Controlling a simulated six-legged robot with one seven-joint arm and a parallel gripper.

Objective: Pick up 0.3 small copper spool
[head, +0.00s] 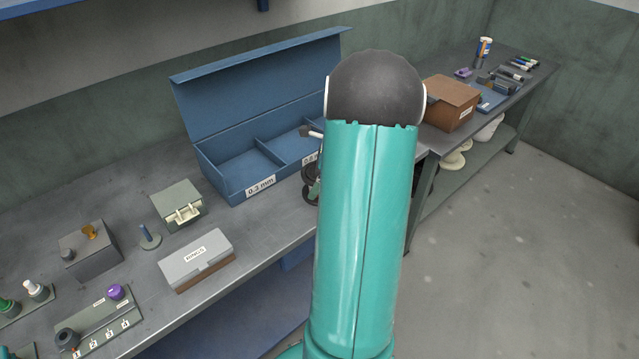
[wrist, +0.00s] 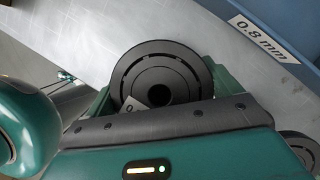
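A black spool (wrist: 155,68) sits between the two green fingers of my gripper (wrist: 160,90) in the wrist view. One finger is close to its left side and one to its right. I cannot tell whether they press on it. Its small white label (wrist: 133,104) shows only a "0"; the rest is hidden, so its size cannot be read. A second dark spool (wrist: 302,148) is partly visible at the lower right. In the head view dark spools (head: 309,193) show beside my arm, which hides most of my gripper and them.
An open blue divided box (head: 222,180) stands behind on the grey bench, with size labels on its front; one reads 0.8 mm (wrist: 264,38). A grey labelled box (head: 196,260) and small fixtures fill the left. A brown box (head: 451,101) stands on the right bench.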

